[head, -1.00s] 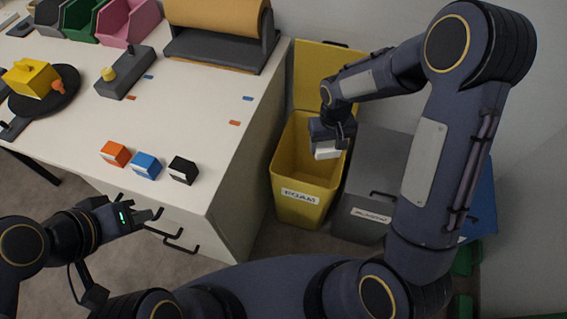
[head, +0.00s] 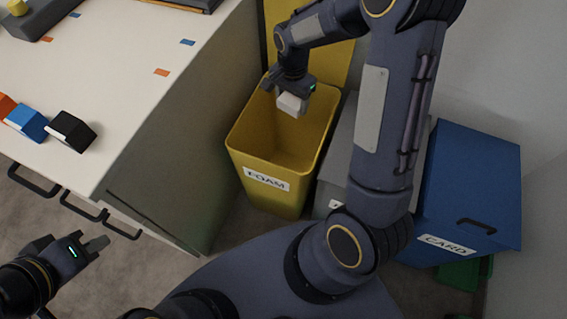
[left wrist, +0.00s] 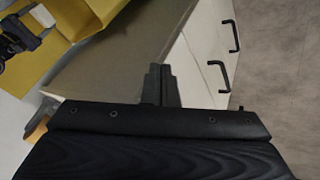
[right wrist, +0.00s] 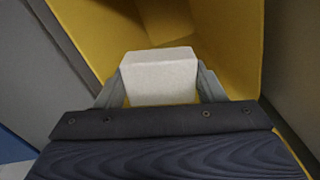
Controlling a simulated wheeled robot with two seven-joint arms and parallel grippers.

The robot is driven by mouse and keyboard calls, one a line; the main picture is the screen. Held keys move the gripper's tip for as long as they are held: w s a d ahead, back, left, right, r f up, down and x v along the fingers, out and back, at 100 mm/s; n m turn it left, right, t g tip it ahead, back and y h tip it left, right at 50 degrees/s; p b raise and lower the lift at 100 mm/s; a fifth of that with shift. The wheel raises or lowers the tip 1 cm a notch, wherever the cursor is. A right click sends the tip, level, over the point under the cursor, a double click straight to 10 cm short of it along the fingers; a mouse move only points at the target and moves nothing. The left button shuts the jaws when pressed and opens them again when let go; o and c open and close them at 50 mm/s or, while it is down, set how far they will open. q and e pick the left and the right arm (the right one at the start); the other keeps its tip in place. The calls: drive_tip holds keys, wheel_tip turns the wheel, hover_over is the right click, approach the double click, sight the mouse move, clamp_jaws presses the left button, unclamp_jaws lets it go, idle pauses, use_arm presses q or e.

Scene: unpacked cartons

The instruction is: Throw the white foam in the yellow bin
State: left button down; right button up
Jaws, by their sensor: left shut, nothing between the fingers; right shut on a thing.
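The yellow bin (head: 275,150) stands on the floor beside the table, labelled FOAM, with its lid open behind it. My right gripper (head: 290,96) is shut on the white foam (head: 293,104), a small pale block, and holds it over the bin's opening. In the right wrist view the foam (right wrist: 160,76) sits between both fingers, with the yellow bin's inner walls (right wrist: 215,45) beyond it. My left gripper (head: 97,245) is shut and empty, low in front of the table drawers. Its fingers also show closed together in the left wrist view (left wrist: 158,85).
A grey bin (head: 340,140) stands right of the yellow one, partly behind my right arm. A blue bin labelled CARD (head: 470,190) is further right. The table (head: 120,85) bears black (head: 72,131), blue (head: 27,121) and orange boxes near its front edge.

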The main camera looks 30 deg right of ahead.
drive_tip(key=shift+f+b, duration=2.35)
drive_tip(key=shift+f, duration=0.6)
drive_tip(key=o, duration=1)
drive_tip(key=shift+r, duration=0.1)
wheel_tip(320, 180, up, 7)
drive_tip(key=p, duration=0.2)
drive_tip(key=shift+p, duration=0.4)
drive_tip(key=shift+r, duration=0.35)
